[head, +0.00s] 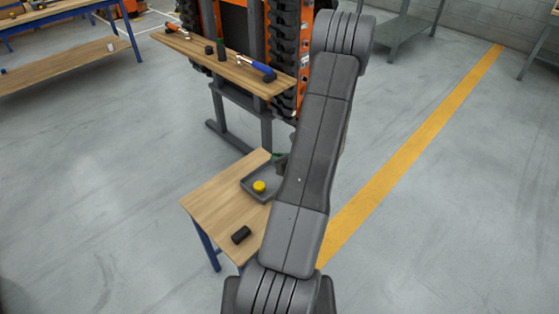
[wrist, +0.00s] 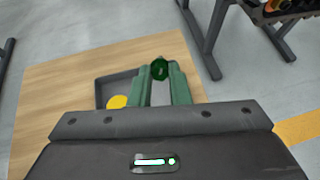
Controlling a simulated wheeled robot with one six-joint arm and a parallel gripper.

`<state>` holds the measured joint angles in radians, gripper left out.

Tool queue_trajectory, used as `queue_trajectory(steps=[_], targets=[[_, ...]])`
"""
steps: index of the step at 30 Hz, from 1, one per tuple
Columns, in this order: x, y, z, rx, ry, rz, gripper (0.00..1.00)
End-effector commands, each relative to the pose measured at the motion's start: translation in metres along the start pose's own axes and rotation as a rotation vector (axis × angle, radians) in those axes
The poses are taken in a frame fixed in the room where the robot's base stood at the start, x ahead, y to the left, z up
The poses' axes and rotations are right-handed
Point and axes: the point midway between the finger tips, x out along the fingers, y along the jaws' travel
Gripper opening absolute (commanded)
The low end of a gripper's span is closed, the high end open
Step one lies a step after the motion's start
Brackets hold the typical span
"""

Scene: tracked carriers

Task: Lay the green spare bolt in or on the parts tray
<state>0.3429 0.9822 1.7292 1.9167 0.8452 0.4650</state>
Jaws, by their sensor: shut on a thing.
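My gripper (wrist: 161,80) has green fingers and is shut on the green spare bolt (wrist: 160,69), whose dark green end shows between the fingertips in the wrist view. The grey parts tray (wrist: 119,83) lies on a wooden table, just left of the fingers in that view. The tray also shows in the head view (head: 267,177), partly hidden by my arm. A yellow round part (head: 260,187) sits in it. The bolt appears over the tray's right side; its height above the tray is hard to tell. My arm hides most of the gripper in the head view.
A black cylinder (head: 241,235) lies on the small wooden table (head: 222,208) in front of the tray. Behind stands an orange tracked carrier (head: 232,20) with a wooden shelf (head: 205,55) holding tools and small dark parts. Table space left of the tray is clear.

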Motion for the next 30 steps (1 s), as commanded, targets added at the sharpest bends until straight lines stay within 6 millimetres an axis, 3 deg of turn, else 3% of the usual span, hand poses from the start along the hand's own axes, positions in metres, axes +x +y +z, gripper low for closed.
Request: queue_trajectory(steps=[17,30], targets=[[0.001,0.000,-0.002,0.003,0.001,0.000,0.00],[0.022,0.000,-0.039,0.004,0.002,0.001,0.00]])
